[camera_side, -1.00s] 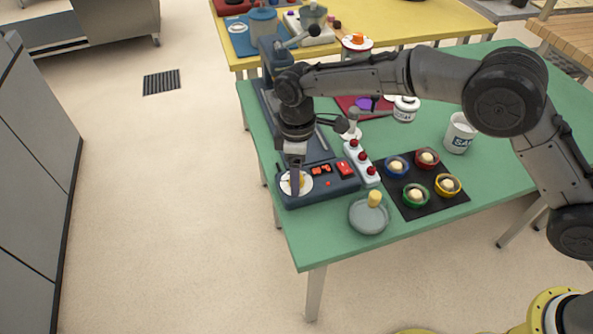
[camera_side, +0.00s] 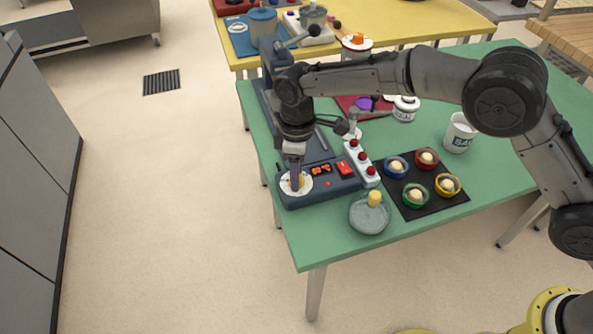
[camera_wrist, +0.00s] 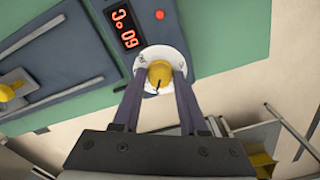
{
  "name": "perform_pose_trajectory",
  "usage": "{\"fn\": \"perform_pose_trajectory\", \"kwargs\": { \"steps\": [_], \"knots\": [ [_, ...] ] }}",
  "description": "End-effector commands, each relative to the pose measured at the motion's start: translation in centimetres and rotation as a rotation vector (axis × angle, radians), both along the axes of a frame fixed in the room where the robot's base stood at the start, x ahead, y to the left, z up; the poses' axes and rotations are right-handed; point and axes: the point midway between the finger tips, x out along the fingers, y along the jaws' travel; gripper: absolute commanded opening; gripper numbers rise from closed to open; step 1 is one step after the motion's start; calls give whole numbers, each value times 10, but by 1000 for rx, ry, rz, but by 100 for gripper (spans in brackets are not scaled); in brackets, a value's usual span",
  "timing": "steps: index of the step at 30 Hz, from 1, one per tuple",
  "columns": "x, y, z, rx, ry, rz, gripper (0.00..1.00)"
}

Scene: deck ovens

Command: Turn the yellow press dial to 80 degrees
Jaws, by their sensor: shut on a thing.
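The yellow press dial (camera_wrist: 160,74) sits on a round white plate (camera_wrist: 173,53) on the dark blue press panel. It carries a dark pointer mark. My gripper (camera_wrist: 157,80) points down at it with one finger on each side, shut on the dial. In the side view my gripper (camera_side: 296,184) covers most of the dial, and the white plate (camera_side: 285,186) shows around the fingers. A red-lit display (camera_wrist: 124,27) beside the dial is seen turned over; its digits look like 60.
The press base (camera_side: 318,195) also carries a red switch (camera_side: 345,168). To its right are a white strip with red knobs (camera_side: 361,162), a grey dish (camera_side: 369,217) and a black mat (camera_side: 425,207) with several coloured rings. The table's front edge is close.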

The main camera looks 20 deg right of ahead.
Motion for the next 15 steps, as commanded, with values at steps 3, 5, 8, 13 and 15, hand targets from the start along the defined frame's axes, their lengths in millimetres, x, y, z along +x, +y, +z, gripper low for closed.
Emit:
{"fn": "perform_pose_trajectory", "kwargs": {
  "steps": [3, 5, 8, 13, 15],
  "knots": [
    [0, 0, 1, -1, 0, -62, 0],
    [0, 0, 0, -1, 0, -104, 0],
    [0, 0, 0, -1, 1, -186, 0],
    [0, 0, 0, -1, 1, -346, 0],
    [0, 0, 1, 0, 0, -413, 0]
  ]
}}
